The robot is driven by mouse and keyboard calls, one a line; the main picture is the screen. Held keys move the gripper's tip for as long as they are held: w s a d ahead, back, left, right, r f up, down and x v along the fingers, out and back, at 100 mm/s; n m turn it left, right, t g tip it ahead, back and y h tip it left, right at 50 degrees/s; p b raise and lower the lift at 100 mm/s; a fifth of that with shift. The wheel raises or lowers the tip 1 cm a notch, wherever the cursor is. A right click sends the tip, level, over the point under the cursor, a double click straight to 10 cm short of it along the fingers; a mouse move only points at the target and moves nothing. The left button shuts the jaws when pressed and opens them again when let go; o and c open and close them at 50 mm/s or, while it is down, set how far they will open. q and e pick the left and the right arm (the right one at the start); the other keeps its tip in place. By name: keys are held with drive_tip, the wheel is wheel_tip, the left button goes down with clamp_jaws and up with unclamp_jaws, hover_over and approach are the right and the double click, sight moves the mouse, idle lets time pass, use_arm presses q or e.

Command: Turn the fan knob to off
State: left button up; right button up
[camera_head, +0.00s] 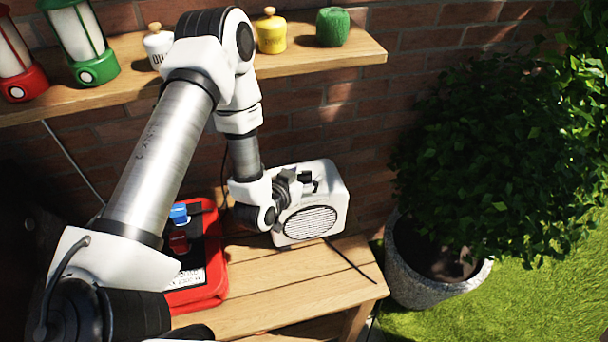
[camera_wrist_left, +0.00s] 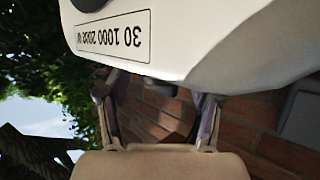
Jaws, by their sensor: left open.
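The white box-shaped fan (camera_head: 335,205) stands on the wooden table, with its round dark grille (camera_head: 310,225) facing the front. My left gripper (camera_head: 288,188) is at the fan's upper left, in front of its top part. In the left wrist view the fan's white body (camera_wrist_left: 220,45) fills the top, with an upside-down label (camera_wrist_left: 113,36) reading "30 1000 2000 W". There my left gripper (camera_wrist_left: 158,118) shows two spread fingers with nothing visible between them. My right gripper is not in view.
A red case (camera_head: 205,292) lies on the table (camera_head: 290,285) left of the fan. A shelf (camera_head: 335,55) above holds lanterns (camera_head: 95,65), jars (camera_head: 271,35) and green twine (camera_head: 332,27). A potted bush (camera_head: 410,275) stands right. The table front is clear.

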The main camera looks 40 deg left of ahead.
use_arm(q)
drive_tip(key=shift+s+r, duration=0.15)
drive_tip(key=shift+s, duration=0.05)
drive_tip(key=shift+s+r, duration=0.1)
drive_tip(key=shift+s, duration=0.15)
drive_tip(key=c, duration=1.1)
drive_tip(key=shift+c, duration=0.2)
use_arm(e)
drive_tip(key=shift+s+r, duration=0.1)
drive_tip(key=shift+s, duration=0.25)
